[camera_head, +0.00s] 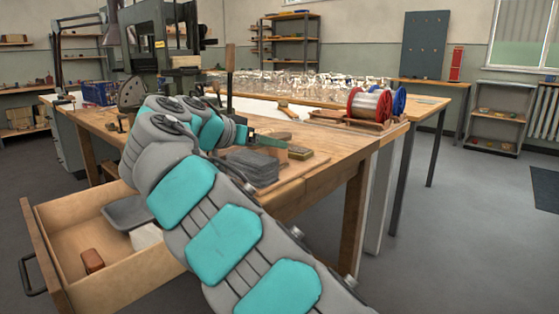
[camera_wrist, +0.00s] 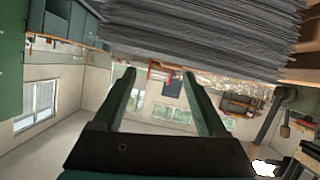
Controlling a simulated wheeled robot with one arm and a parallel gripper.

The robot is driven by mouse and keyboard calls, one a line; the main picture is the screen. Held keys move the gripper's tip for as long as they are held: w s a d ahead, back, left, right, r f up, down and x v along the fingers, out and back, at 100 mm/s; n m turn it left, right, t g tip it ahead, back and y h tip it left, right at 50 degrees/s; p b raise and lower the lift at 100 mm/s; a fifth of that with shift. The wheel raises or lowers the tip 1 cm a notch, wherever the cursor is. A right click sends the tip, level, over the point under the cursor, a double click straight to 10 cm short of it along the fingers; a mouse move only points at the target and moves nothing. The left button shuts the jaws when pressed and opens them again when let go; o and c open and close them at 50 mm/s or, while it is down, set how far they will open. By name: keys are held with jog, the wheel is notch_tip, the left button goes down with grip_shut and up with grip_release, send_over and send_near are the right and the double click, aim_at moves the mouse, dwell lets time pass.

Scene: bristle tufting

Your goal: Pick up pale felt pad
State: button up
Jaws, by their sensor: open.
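I cannot pick out the pale felt pad for certain. A whitish block (camera_head: 146,236) in the open drawer, partly hidden by my arm, may be it. My gripper (camera_wrist: 158,74) is open, with nothing between its two fingers in the wrist view. In the head view my arm reaches over the workbench and its end is close to a grey layered stack (camera_head: 252,169). The same stack fills the top of the wrist view (camera_wrist: 205,35), close to the fingers but not between them.
The wooden drawer (camera_head: 37,240) stands open at the lower left, with a grey tray (camera_head: 124,211) and a brown block (camera_head: 92,260) inside. Red and blue spools (camera_head: 371,104) sit on the workbench (camera_head: 330,158). The floor at right is clear.

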aim_at(273, 149)
jog(key=shift+s+a+f+m+y, duration=0.15)
jog(key=shift+a+f+m, duration=0.1)
jog(key=shift+a, duration=0.2)
jog(key=shift+s+a+f+m+y, duration=0.15)
jog(key=shift+a+f+m, duration=0.1)
jog(key=shift+a, duration=0.2)
jog(key=shift+w, duration=0.2)
jog(key=x, duration=0.7)
jog(key=shift+w+d+r, duration=0.1)
jog(key=shift+w+d, duration=0.05)
jog(key=shift+w, duration=0.15)
grip_shut()
